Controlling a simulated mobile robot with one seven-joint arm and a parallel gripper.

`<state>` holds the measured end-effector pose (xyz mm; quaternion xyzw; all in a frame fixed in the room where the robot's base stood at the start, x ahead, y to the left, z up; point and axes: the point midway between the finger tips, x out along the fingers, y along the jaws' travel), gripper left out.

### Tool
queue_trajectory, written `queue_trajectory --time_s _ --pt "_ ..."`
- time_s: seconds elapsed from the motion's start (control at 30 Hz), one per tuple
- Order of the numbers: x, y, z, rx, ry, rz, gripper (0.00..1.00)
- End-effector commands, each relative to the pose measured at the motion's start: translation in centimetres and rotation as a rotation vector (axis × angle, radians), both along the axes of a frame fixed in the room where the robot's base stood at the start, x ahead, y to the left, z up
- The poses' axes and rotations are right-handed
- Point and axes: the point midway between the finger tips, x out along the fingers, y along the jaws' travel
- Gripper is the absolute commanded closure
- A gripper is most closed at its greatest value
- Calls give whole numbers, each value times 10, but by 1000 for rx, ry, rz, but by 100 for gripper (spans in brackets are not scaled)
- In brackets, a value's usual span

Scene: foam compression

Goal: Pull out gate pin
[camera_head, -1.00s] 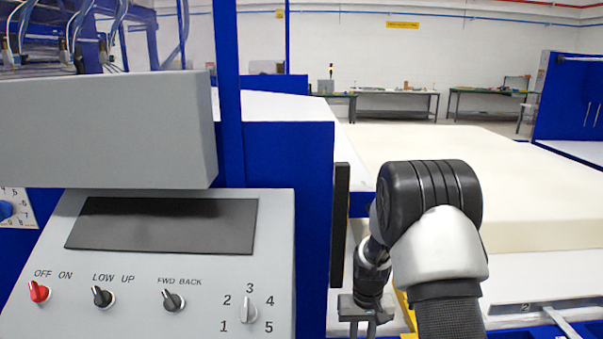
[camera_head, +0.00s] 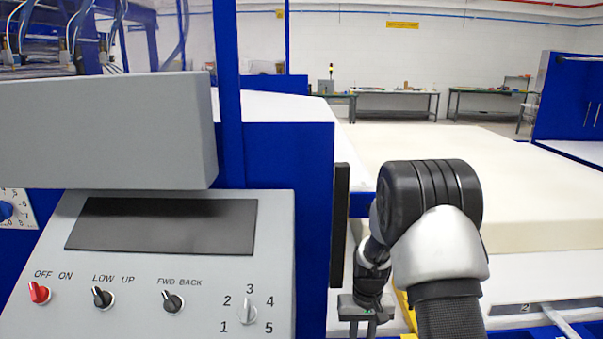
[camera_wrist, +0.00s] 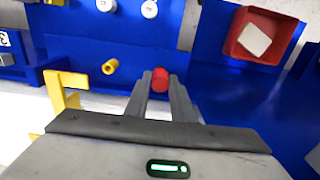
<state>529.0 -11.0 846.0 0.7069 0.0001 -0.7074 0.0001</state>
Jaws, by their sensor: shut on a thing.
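In the wrist view, a red round-ended piece (camera_wrist: 160,79), which looks like the gate pin, sits between my fingertips in front of a blue panel. My gripper (camera_wrist: 160,84) is shut on it. The rest of the pin is hidden behind its red end and the fingers. In the head view, my gripper (camera_head: 363,330) points down at the bottom edge, right of the control panel; its fingertips and the pin are out of sight there.
A yellow peg (camera_wrist: 110,66) and a yellow bracket (camera_wrist: 62,95) stand left of my fingers. A red box with a pale block (camera_wrist: 256,37) is at upper right. The grey control panel (camera_head: 50,245) is left of my arm; a large cream foam slab (camera_head: 540,190) lies behind it.

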Motion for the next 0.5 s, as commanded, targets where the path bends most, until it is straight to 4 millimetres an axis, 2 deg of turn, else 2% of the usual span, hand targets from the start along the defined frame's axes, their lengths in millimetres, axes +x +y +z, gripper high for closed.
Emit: queue_trajectory --time_s 0.5 --pt "0 0 12 0 -1 0 100"
